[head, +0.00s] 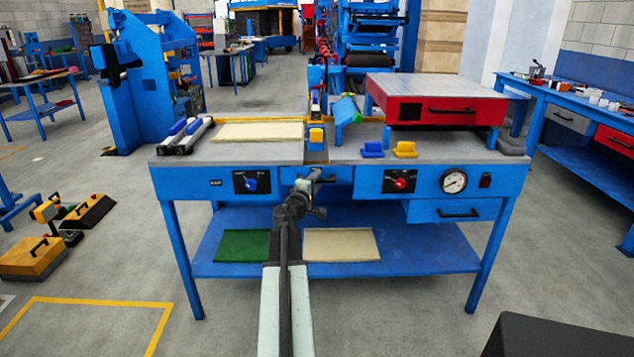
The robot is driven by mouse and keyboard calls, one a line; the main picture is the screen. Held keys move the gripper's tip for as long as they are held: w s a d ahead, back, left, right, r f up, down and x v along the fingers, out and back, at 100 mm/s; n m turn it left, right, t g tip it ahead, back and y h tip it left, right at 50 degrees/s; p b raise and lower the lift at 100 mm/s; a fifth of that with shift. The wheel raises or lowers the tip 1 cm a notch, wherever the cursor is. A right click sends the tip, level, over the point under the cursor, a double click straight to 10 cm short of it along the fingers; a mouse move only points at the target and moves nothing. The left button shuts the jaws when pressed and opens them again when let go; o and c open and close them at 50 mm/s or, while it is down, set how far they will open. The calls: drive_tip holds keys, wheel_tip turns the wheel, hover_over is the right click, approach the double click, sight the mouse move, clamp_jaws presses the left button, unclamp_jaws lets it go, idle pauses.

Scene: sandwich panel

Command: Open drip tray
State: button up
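A blue drawer front (428,211) with a black bar handle (460,213) hangs under the right side of the blue workbench. It is the only drawer-like part I see below the bench top, and it may be the drip tray; no label is readable. It looks closed or nearly closed. My gripper (314,184) is at the end of my arm, in front of the bench's middle, left of the drawer and apart from its handle. Its fingers are small and dark here, so I cannot tell their opening.
The bench front carries a blue knob (250,183), a red knob (401,183) and a gauge (453,181). A red lidded box (420,108) with a handle stands on top. The lower shelf (420,258) holds green and beige panels. Floor before the bench's right side is mostly clear.

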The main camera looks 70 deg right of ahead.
clamp_jaws()
idle(1.3)
